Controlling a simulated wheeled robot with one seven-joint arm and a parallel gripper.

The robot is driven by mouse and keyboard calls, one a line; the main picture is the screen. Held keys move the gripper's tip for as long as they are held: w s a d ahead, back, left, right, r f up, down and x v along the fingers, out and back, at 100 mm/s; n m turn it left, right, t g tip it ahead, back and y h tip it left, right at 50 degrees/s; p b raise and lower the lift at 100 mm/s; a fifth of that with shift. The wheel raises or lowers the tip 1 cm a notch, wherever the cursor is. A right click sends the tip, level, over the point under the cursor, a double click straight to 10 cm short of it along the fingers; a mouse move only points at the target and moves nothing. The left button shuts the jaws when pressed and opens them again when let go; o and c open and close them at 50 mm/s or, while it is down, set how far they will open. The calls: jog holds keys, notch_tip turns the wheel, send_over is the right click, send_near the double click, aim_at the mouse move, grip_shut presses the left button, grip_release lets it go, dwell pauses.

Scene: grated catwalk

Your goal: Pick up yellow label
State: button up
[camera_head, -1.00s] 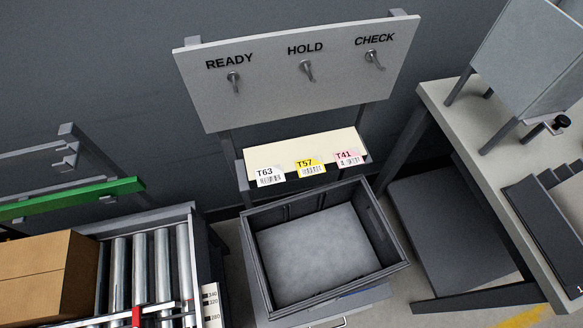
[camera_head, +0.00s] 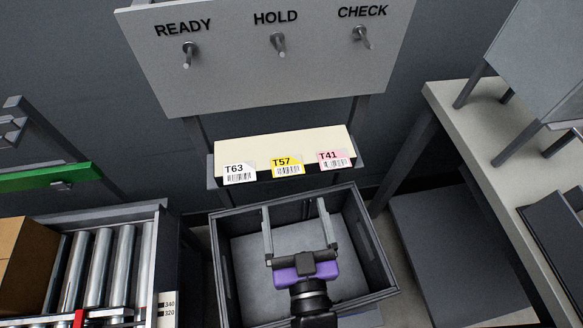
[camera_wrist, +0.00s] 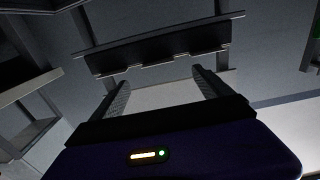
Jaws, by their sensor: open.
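The yellow label (camera_head: 288,164), marked T57, hangs at the front edge of a cream shelf (camera_head: 270,145) in the head view. It sits between a white label T63 (camera_head: 238,172) on the left and a pink label T41 (camera_head: 335,159) on the right. My gripper (camera_head: 294,214) is open and empty, over the grey bin and below the labels in the picture, apart from them. In the wrist view my two fingers (camera_wrist: 162,88) are spread, with a dark shelf-like edge (camera_wrist: 160,55) beyond them. I cannot make out the yellow label there.
A board (camera_head: 270,75) with READY, HOLD and CHECK hooks stands above the shelf. A grey open bin (camera_head: 225,275) lies below it. A roller conveyor (camera_head: 105,265) with a cardboard box (camera_head: 25,250) is at left, a workbench (camera_head: 470,140) at right.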

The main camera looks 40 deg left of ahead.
aim_at(287, 166)
jog(key=x, duration=0.8)
jog(key=shift+f+p, duration=0.15)
jog(key=shift+p, duration=0.15)
jog(key=shift+w+d, duration=0.1)
jog(key=shift+w, duration=0.05)
jog(key=shift+c, duration=0.4)
jog(key=c, duration=1.3)
